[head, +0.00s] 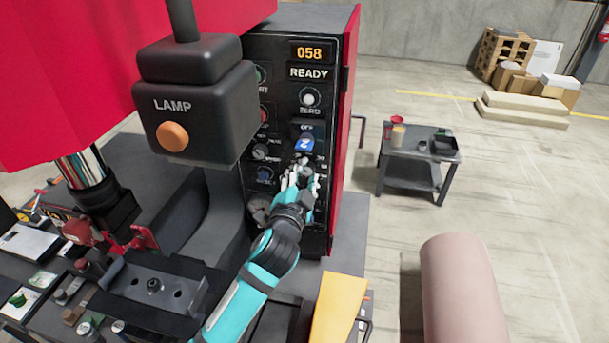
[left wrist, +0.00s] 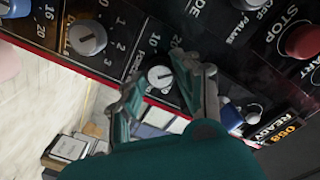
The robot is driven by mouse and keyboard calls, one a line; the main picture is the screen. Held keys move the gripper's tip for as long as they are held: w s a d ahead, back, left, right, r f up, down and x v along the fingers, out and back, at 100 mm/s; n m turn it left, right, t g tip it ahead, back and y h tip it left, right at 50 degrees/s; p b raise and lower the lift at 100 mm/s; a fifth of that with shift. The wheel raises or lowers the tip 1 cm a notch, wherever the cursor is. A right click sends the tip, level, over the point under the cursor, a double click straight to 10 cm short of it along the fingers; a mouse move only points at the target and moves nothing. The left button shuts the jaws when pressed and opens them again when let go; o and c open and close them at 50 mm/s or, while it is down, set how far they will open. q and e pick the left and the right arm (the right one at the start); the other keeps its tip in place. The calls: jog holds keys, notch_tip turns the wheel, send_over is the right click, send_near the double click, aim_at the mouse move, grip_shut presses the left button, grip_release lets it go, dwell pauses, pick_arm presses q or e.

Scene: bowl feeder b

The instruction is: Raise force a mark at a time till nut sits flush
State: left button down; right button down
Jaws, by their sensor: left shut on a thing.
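My left gripper (head: 303,176) reaches up to the front control panel (head: 330,110) of the red and black machine. In the left wrist view, its fingertips (left wrist: 167,82) are on either side of a light grey knob (left wrist: 160,76) with a white pointer and a 10 to 20 scale, and are shut on it. In the head view the fingers mostly hide this knob. The display (head: 309,53) reads 058 above READY. A small dark round piece (head: 153,285), possibly the nut, sits on a flat plate (head: 185,300). I cannot tell whether it is flush. My right gripper is out of view.
A red STOP button (left wrist: 302,42) and another scaled knob (left wrist: 86,38) are on the panel. The LAMP box (head: 195,105) hangs left of it. A small table (head: 415,172) stands behind right.

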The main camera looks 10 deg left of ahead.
pick_arm(q)
jog(key=c, duration=0.9)
grip_release()
jog(key=shift+c, duration=0.2)
jog(key=shift+s, duration=0.1)
jog(key=s, duration=1.2)
jog(key=shift+r, duration=0.15)
